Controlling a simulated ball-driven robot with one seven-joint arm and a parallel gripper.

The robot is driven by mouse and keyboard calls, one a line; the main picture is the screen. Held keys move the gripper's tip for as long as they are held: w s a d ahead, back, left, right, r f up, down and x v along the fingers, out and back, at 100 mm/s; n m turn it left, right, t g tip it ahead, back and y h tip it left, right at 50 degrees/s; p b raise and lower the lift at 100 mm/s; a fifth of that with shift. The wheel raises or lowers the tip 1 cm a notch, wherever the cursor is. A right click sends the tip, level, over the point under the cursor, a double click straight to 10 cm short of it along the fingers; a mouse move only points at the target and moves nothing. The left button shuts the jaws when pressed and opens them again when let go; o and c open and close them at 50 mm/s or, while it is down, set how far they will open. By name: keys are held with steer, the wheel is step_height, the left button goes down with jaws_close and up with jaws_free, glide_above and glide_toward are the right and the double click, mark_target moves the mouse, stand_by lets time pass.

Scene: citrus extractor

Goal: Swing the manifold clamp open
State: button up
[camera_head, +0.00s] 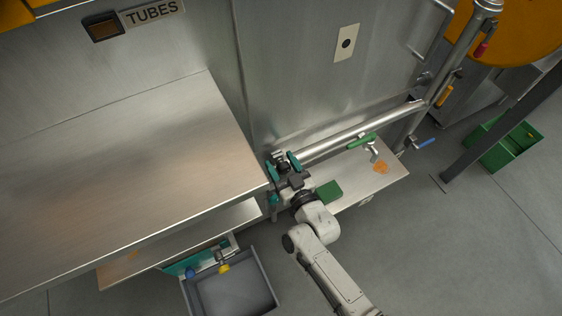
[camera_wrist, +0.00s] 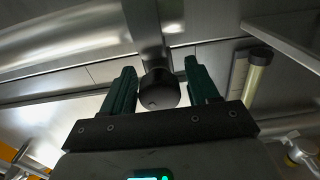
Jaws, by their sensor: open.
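My gripper (camera_head: 281,161) is at the left end of the steel manifold pipe (camera_head: 345,133), beside the corner of the steel table. In the wrist view my gripper (camera_wrist: 159,68) is open, with its two dark green fingers apart. A dark round knob (camera_wrist: 159,89) on a metal stem sits between the fingers, with a gap visible on each side. It looks like the clamp's handle, but the clamp body is mostly hidden behind the gripper and cannot be made out clearly. Whether the clamp is closed cannot be told.
A steel table (camera_head: 130,190) fills the left. A low shelf (camera_head: 385,190) under the pipe holds a green block (camera_head: 329,192), and a green-handled valve (camera_head: 362,141) is above it. A grey bin (camera_head: 232,298) stands below. A green crate (camera_head: 505,140) is at right on open floor.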

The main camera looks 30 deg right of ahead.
steer(key=shift+w, duration=0.25)
steer(key=shift+c, duration=0.4)
jaws_close()
